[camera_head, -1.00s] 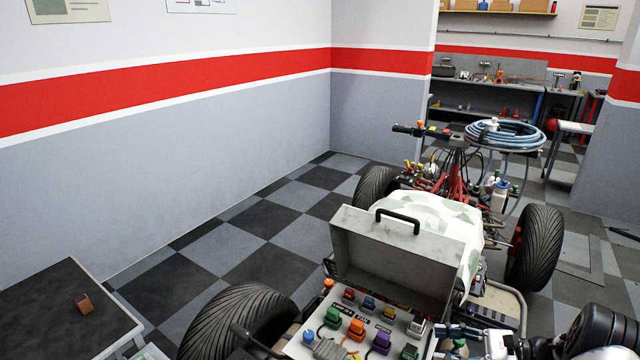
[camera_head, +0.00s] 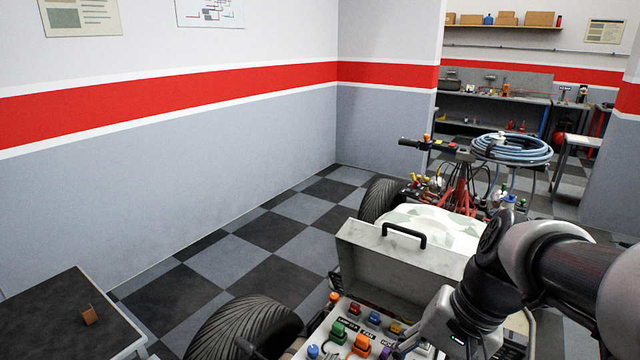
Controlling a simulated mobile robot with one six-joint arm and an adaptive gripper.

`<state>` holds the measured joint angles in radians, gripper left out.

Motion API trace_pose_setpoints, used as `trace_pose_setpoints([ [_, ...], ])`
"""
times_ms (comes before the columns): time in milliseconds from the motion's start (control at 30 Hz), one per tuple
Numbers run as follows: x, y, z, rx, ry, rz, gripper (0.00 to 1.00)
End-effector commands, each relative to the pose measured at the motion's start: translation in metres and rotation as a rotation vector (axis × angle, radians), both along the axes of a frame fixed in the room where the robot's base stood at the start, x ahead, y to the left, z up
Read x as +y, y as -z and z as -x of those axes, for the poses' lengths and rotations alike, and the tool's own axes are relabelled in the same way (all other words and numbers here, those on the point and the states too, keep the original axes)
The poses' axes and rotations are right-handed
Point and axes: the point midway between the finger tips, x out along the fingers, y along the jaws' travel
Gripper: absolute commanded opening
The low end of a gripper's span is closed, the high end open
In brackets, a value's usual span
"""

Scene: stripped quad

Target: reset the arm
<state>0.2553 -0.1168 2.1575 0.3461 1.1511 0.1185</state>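My gripper (camera_head: 408,346) is at the lower right in the head view, at the end of my dark arm, which reaches in from the right edge. It hangs over the right part of an open metal box with colored connectors (camera_head: 342,335) on the stripped quad. Its fingers are mostly hidden or cut off, so I cannot tell whether they are open or shut. I see nothing clearly held in it. The box's raised grey lid (camera_head: 400,265) with a black handle stands just left of my arm.
The quad's rear tire (camera_head: 245,328) is at the bottom. A coiled blue hose (camera_head: 512,148) lies near the handlebar (camera_head: 430,145). The checkered floor (camera_head: 260,265) between table and quad is clear.

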Motion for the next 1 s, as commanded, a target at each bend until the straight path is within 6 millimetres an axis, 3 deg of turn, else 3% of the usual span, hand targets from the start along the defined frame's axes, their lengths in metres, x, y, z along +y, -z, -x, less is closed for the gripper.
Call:
trace_pose_setpoints([
  [200,0.007,-0.015,0.053,-0.193,-0.215,0.203,0.50],
  [400,0.003,-0.016,0.085,-0.344,-0.371,0.350,0.50],
  [600,0.000,-0.014,0.096,-0.418,-0.441,0.416,0.50],
  [1000,0.000,-0.014,0.097,-0.423,-0.447,0.423,0.50],
])
